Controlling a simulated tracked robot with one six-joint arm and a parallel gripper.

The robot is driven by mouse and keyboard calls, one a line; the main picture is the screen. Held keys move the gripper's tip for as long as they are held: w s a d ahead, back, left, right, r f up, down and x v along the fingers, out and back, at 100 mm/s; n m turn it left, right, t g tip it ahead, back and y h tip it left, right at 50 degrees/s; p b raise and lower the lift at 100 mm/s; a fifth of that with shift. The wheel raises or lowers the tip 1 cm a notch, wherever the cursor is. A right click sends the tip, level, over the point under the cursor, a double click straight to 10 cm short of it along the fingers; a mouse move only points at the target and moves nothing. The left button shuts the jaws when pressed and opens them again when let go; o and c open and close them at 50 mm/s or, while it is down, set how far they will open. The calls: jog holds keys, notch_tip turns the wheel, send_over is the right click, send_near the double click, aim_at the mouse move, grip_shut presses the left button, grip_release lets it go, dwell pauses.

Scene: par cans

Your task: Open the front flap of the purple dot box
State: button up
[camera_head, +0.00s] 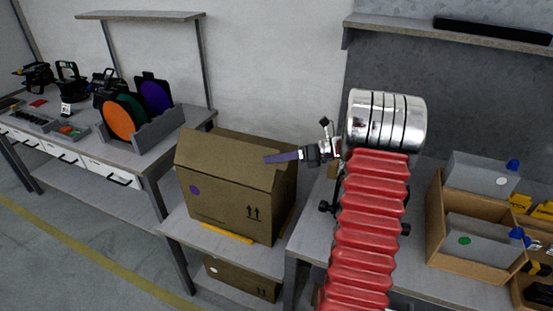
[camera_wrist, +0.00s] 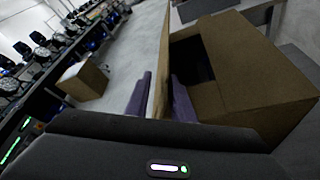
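The purple dot box (camera_head: 228,206) is a brown cardboard box with a purple dot (camera_head: 194,190) on its front face, standing on a low grey table. In the wrist view, the box (camera_wrist: 262,85) shows a dark open gap in its top, and a cardboard flap (camera_wrist: 163,50) stands up beside it. My gripper (camera_head: 268,159) is at the box's top, at the right in the head view. In the wrist view, the purple fingers of my gripper (camera_wrist: 160,95) are apart, one on each side of the flap. Whether they touch it is unclear.
A second cardboard box (camera_head: 240,279) is on the shelf below. A bench with coloured discs (camera_head: 118,119) in a grey rack stands at the left. An open carton (camera_head: 438,225) with grey cases is on the right bench. Floor is clear at the lower left.

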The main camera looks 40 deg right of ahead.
grip_shut()
jog(key=shift+d, duration=0.1)
dwell(1.2)
